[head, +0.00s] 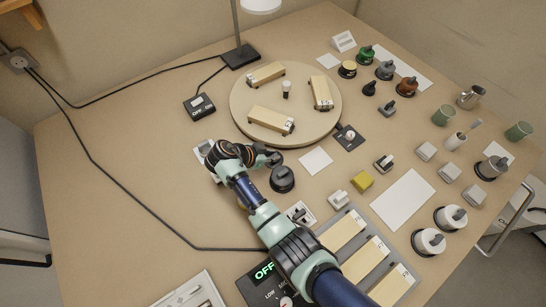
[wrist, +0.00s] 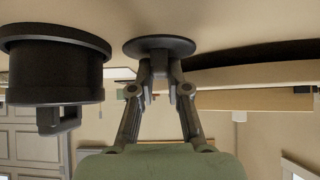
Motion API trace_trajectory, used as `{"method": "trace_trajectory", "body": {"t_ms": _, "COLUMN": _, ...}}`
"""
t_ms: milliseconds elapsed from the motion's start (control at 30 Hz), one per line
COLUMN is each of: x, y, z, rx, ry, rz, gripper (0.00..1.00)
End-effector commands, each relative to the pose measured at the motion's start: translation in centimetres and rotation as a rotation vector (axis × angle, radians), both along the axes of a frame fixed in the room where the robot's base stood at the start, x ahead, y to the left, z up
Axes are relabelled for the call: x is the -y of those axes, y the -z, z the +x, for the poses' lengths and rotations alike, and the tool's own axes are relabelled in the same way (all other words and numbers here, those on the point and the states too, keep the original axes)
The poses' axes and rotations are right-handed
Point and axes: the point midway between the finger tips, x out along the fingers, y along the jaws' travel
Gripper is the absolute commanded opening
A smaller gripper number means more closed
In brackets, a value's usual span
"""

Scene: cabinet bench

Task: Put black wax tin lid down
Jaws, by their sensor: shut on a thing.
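My gripper (wrist: 160,85) is shut on the stem of a flat, round black lid (wrist: 160,46). The wrist view is upside down, with the tabletop along its top edge. The lid lies level, very close to the tabletop; whether it touches cannot be told. In the head view my gripper (head: 268,158) is just above and left of a black tin (head: 282,180), and the lid is mostly hidden by the fingers. The tin stands upright beside the lid, apart from it, in the wrist view (wrist: 55,75). It has a wide base and a dark block-like knob at its upper end.
A round wooden turntable (head: 240,105) with wooden blocks lies behind my gripper. A white card (head: 315,160) lies to the right. A black device (head: 347,137) sits by the turntable's edge. A yellow block (head: 361,180) is farther right.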

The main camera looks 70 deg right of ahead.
Motion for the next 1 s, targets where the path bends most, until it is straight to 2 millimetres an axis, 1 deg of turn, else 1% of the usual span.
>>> {"method": "trace_trajectory", "body": {"t_ms": 167, "x": 0.0, "y": -0.4, "z": 0.0, "rx": 0.0, "ry": 0.0, "rz": 0.0, "gripper": 0.0}}
{"method": "trace_trajectory", "body": {"t_ms": 267, "x": 0.0, "y": -1.5, "z": 0.0, "rx": 0.001, "ry": 0.0, "rz": -0.001, "gripper": 0.0}}
{"method": "trace_trajectory", "body": {"t_ms": 367, "x": 0.0, "y": -3.4, "z": 0.0, "rx": 0.002, "ry": 0.0, "rz": -0.002, "gripper": 0.0}}
{"method": "trace_trajectory", "body": {"t_ms": 467, "x": 0.0, "y": -5.9, "z": 0.1, "rx": 0.004, "ry": 0.0, "rz": -0.002, "gripper": 0.0}}
{"method": "trace_trajectory", "body": {"t_ms": 567, "x": 0.0, "y": -8.9, "z": 0.1, "rx": 0.004, "ry": 0.0, "rz": -0.002, "gripper": 0.0}}
{"method": "trace_trajectory", "body": {"t_ms": 700, "x": 0.0, "y": -13.6, "z": 0.1, "rx": 0.004, "ry": 0.001, "rz": -0.003, "gripper": 0.0}}
{"method": "trace_trajectory", "body": {"t_ms": 800, "x": 0.0, "y": -16.3, "z": 0.1, "rx": 0.004, "ry": 0.0, "rz": -0.002, "gripper": 0.0}}
{"method": "trace_trajectory", "body": {"t_ms": 900, "x": 0.0, "y": -18.2, "z": 0.0, "rx": 0.002, "ry": 0.001, "rz": -0.001, "gripper": 0.0}}
{"method": "trace_trajectory", "body": {"t_ms": 1000, "x": 0.0, "y": -19.5, "z": 0.0, "rx": 0.002, "ry": 0.001, "rz": -0.001, "gripper": 0.0}}
